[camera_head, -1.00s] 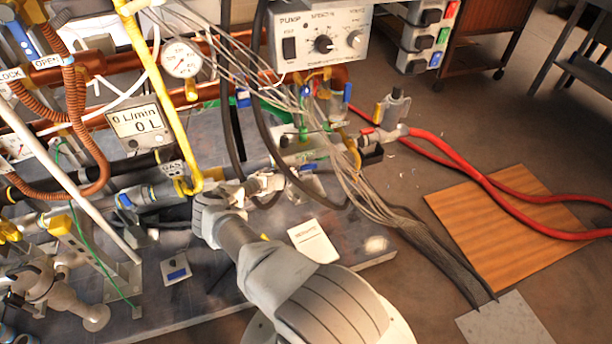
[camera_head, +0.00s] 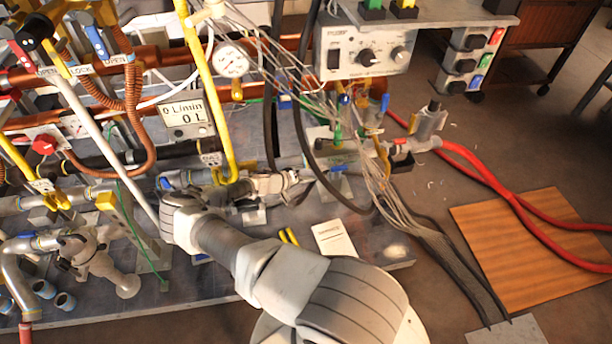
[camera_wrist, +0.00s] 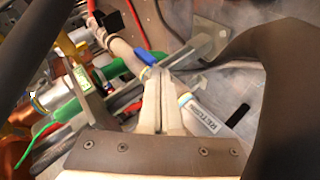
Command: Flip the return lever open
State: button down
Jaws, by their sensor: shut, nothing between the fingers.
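In the wrist view a blue lever (camera_wrist: 147,61) sits on a grey pipe fitting just beyond my fingertips. A pale label reading RETURN (camera_wrist: 200,114) lies right of the fingers. My gripper (camera_wrist: 164,75) is shut and empty, its tips close to the blue lever; I cannot tell whether they touch. In the head view my gripper (camera_head: 285,179) reaches right from my wrist at pipe height. A small blue handle (camera_head: 338,168) shows to its right there; I cannot tell if it is the same lever.
A green pipe (camera_wrist: 120,80) runs beside the lever. Black hoses (camera_head: 320,165) and a bundle of grey wires (camera_head: 375,185) hang close to my gripper. A yellow pipe (camera_head: 208,100) stands to its left. A white card (camera_head: 333,238) lies on the grey base plate (camera_head: 100,308).

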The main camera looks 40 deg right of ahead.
jog(key=shift+v, duration=0.95)
jog(key=s+a+r+y, duration=0.1)
jog(key=a+r+y, duration=0.35)
jog(key=r, duration=0.75)
jog(key=s+a+r+m+y, duration=0.1)
jog(key=s+a+r+y, duration=0.1)
jog(key=a+r, duration=0.75)
jog(key=s+a+r+y, duration=0.1)
jog(key=a+r+y, duration=0.3)
jog(key=r, duration=0.9)
jog(key=s+a+r+n+t, duration=0.3)
jog(key=s+a+r, duration=0.3)
jog(key=s+r, duration=0.35)
jog(key=s+a+r+n+t, duration=0.3)
jog(key=s+a+r, duration=0.2)
jog(key=s+r, duration=0.45)
notch_tip(320, 180, up, 21)
jog(key=s+p, duration=0.1)
jog(key=p, duration=2.1)
jog(key=shift+s+g+y+p, duration=0.3)
jog(key=shift+y+p, duration=0.1)
jog(key=shift+y, duration=0.05)
jog(key=shift+d+f, duration=0.1)
